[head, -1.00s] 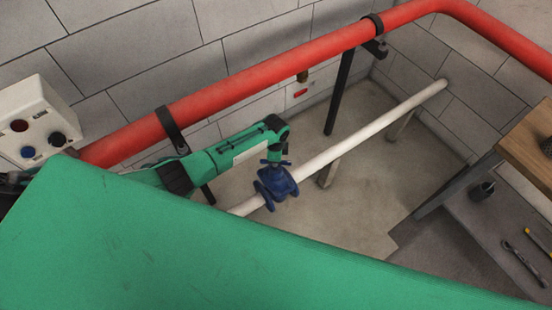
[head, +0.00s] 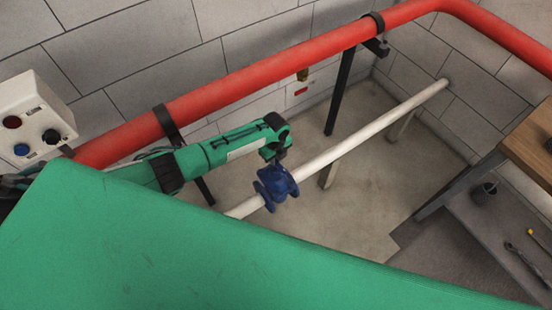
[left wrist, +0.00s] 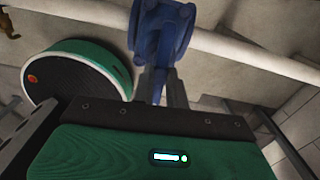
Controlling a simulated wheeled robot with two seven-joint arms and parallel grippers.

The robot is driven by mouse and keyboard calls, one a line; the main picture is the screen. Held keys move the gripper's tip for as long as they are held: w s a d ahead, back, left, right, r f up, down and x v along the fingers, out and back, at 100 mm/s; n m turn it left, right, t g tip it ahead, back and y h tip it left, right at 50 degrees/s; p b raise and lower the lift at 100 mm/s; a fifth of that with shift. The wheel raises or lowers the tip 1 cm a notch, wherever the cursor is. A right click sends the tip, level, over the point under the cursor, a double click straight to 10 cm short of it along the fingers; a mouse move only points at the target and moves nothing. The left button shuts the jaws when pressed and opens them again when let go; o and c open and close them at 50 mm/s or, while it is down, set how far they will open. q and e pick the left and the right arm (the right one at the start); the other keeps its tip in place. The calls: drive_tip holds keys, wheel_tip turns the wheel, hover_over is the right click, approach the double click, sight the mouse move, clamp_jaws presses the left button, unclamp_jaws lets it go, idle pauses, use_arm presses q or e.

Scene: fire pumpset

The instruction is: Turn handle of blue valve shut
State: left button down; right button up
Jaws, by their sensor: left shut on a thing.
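The blue valve (head: 275,188) sits on the white pipe (head: 335,151) in the middle of the head view. Its blue body also shows at the top of the left wrist view (left wrist: 162,35). My left gripper (head: 274,154) is right above the valve, at the end of my green arm. It is shut on the valve's blue handle (left wrist: 152,86), which reaches down from the valve body to the gripper in the left wrist view. In the head view the gripper mostly hides the handle, so its exact angle is unclear. My right gripper is not in view.
A thick red pipe (head: 250,82) runs along the wall behind my left arm, carried by dark supports (head: 340,92). A control box (head: 32,118) is at the left. A wooden-topped bench (head: 530,140) stands at the right. The floor beyond the white pipe is clear.

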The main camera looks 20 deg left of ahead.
sight(277, 162)
use_arm(q)
drive_tip(key=shift+s+d+f+m, duration=0.1)
drive_tip(key=shift+s+d+m, duration=0.15)
drive_tip(key=shift+m, duration=0.25)
drive_tip(key=c, duration=1.4)
unclamp_jaws()
drive_tip(key=shift+d, duration=0.1)
drive_tip(key=shift+w, duration=0.1)
drive_tip(key=shift+a, duration=0.2)
drive_tip(key=shift+w+r, duration=0.1)
drive_tip(key=shift+r, duration=0.25)
wheel_tip(277, 162, up, 14)
drive_tip(key=b, duration=0.1)
drive_tip(key=shift+d+f, duration=0.15)
drive_tip(key=shift+f, duration=0.1)
